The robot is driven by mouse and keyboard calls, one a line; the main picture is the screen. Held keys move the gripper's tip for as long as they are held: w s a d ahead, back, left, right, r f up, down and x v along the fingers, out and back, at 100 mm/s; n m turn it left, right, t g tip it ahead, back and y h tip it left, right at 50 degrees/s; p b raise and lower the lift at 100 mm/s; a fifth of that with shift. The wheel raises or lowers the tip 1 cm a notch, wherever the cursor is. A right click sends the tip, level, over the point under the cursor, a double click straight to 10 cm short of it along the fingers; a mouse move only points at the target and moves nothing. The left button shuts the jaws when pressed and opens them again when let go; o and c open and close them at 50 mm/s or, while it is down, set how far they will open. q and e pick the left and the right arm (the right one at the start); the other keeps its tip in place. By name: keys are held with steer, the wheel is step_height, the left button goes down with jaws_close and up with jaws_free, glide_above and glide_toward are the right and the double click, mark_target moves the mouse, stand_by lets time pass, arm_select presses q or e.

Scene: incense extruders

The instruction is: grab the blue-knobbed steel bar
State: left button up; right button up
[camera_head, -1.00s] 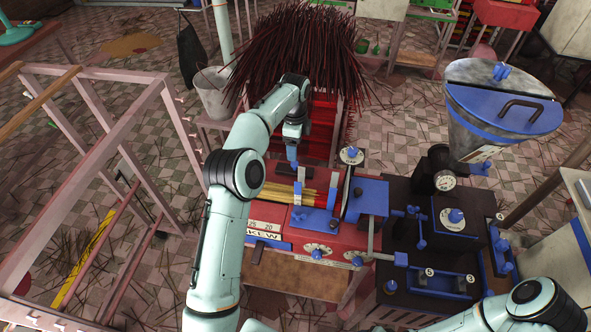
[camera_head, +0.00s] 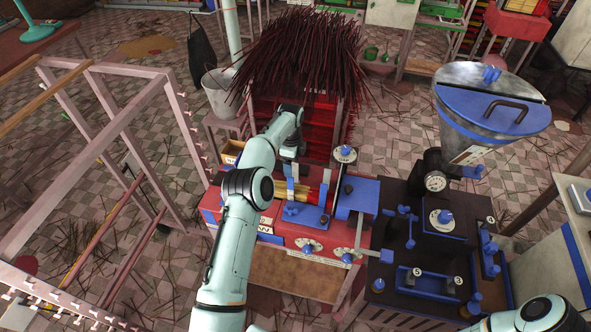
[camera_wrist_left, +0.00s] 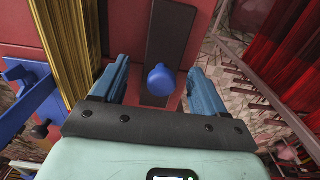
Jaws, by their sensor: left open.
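The steel bar (camera_wrist_left: 172,38) is a flat dark bar on a red machine surface in the left wrist view. Its round blue knob (camera_wrist_left: 161,79) stands near the bar's lower end. My left gripper (camera_wrist_left: 158,66) is open, with one blue finger on each side of the knob and gaps showing between them. In the head view my left wrist hangs over the back of the red machine (camera_head: 268,226), and my arm hides the bar there. My right forearm enters at the lower right of the head view; its gripper is out of frame.
Yellow sticks (camera_wrist_left: 72,40) lie left of the bar in the left wrist view, with a blue bracket (camera_wrist_left: 30,95) beyond them. A large bundle of dark red sticks (camera_head: 305,50) stands behind the machine. A dark machine with blue knobs (camera_head: 400,260) stands to the right.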

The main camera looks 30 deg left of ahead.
arm_select(q)
steer(key=shift+a+f, duration=0.15)
steer(key=shift+f, duration=0.25)
jaws_close()
steer(key=shift+w+r, duration=0.1)
